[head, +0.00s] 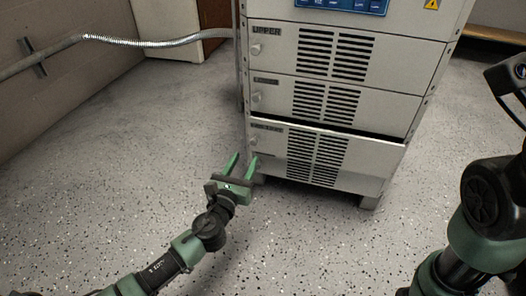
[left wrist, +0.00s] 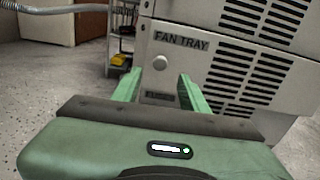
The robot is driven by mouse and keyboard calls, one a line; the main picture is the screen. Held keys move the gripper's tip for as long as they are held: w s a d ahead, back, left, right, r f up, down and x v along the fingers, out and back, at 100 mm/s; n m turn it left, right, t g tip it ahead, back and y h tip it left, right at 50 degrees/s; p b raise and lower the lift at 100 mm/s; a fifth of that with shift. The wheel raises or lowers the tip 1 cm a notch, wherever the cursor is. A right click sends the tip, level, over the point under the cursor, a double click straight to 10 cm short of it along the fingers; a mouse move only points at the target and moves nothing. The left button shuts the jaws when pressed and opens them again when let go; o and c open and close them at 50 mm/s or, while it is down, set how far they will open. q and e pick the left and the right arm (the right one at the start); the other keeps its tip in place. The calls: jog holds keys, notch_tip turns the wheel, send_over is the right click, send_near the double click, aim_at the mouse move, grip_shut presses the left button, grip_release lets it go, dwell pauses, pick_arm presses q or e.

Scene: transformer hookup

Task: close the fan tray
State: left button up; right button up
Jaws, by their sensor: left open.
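The fan tray (head: 326,160) is the lowest drawer of the grey cabinet in the head view. Its front stands out a little from the cabinet, with a dark gap along its top edge. In the left wrist view the fan tray (left wrist: 176,62) shows its "FAN TRAY" label, a round knob (left wrist: 160,62) and vent slots. My left gripper (head: 242,163) is open and empty, at the left end of the tray front. In the left wrist view its green fingers (left wrist: 158,88) point at the tray front near the knob; I cannot tell whether they touch it.
Two more vented drawers (head: 338,98) sit above the tray, with a blue panel (head: 345,5) higher up. A metal conduit (head: 150,42) runs along the wall at left. The speckled floor (head: 130,140) is clear in front and to the left. My right arm shows at right.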

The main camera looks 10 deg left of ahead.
aim_at(253, 143)
pick_arm(q)
jog(key=w+b, duration=0.3)
jog(key=w, duration=0.3)
jog(key=shift+w+d, duration=0.15)
jog(key=shift+w, duration=0.75)
grip_shut()
dwell(0.7)
